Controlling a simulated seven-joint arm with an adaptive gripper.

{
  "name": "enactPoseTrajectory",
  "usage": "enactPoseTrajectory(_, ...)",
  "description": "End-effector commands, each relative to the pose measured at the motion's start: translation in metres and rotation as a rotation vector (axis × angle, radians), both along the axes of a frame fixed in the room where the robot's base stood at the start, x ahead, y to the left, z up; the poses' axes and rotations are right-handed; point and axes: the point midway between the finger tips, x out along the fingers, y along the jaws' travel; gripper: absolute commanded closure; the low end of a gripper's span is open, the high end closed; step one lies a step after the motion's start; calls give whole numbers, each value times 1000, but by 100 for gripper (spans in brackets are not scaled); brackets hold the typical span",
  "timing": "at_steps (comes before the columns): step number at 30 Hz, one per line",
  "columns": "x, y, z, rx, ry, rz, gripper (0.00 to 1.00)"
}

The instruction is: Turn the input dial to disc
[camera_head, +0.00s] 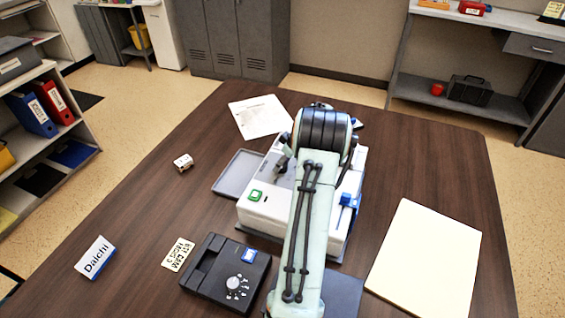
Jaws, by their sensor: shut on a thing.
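A black box (228,272) lies at the front of the brown table. It has a white-faced dial (237,284) with small marks around it and a blue-and-white square patch. The marks are too small to read. My arm reaches out over a white machine (263,214) with a green-framed button (255,196) and a blue lever (347,201). My gripper (284,160) shows only in part, beside the wrist over the machine's back left, away from the black box. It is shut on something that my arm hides. Much of the machine's top is hidden too.
A grey tray (238,172) adjoins the machine's left side. A cream pad (427,258) lies to the right, a paper sheet (261,116) behind. A small block (183,162), a lettered card (178,254) and a name sign (95,257) stand left. The table's left back is largely clear.

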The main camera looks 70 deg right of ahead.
Motion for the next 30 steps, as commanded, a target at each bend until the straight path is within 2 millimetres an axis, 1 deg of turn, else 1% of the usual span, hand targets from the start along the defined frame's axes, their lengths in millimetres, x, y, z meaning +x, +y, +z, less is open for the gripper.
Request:
enactPoseTrajectory(18,2,1,-1,-1,-1,-394,100)
enactPoseTrajectory(24,2,1,-1,-3,-1,-478,100)
enactPoseTrajectory(30,2,1,-1,0,-2,-515,100)
